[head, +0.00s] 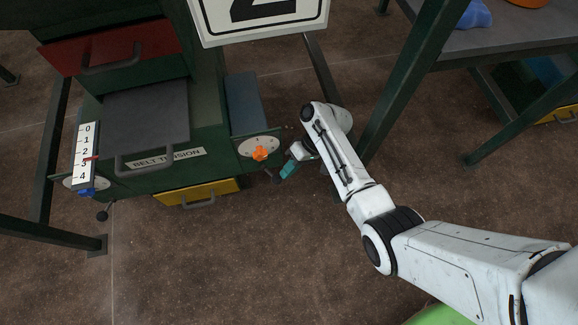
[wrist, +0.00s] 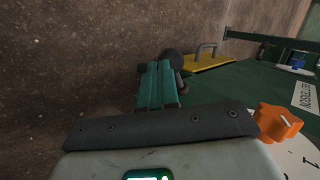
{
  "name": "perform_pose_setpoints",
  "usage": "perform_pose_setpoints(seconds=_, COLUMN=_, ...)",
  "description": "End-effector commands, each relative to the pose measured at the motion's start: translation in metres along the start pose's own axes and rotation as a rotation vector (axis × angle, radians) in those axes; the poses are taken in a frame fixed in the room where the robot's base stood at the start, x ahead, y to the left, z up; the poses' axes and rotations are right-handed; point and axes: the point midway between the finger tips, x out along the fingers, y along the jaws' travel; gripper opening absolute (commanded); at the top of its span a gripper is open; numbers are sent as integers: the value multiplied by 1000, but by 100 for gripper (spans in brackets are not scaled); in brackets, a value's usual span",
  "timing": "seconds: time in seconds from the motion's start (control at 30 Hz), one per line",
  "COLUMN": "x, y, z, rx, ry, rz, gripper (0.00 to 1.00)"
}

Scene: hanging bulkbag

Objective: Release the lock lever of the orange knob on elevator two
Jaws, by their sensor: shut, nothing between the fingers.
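The orange knob (head: 260,153) sits on a round white dial plate at the right of the green cabinet under the sign with a 2 (head: 262,18). It also shows at the right edge of the wrist view (wrist: 278,122). The lock lever (head: 276,179) shows as a small dark end below and right of the knob. In the wrist view its dark ball (wrist: 172,57) is just beyond my fingertips, and its shaft is largely hidden. My gripper (head: 288,170), with teal fingers, is shut and empty, right beside the lever. I cannot tell whether they touch.
A blue knob (head: 87,192) with its own dark ball lever (head: 102,215) is on the cabinet's left, below a 0–4 scale (head: 84,155). A yellow drawer (head: 197,193) is low in front. A green-legged table (head: 500,42) stands at right. The floor ahead is clear.

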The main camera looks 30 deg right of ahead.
Motion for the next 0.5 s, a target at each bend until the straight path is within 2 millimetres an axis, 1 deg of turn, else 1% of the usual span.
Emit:
perform_pose_setpoints(seconds=0.27, x=2, y=-8, z=8, rx=76, ry=60, rz=-1, gripper=0)
perform_pose_setpoints(seconds=0.5, x=9, y=-20, z=17, rx=223, ry=188, rz=0, gripper=0)
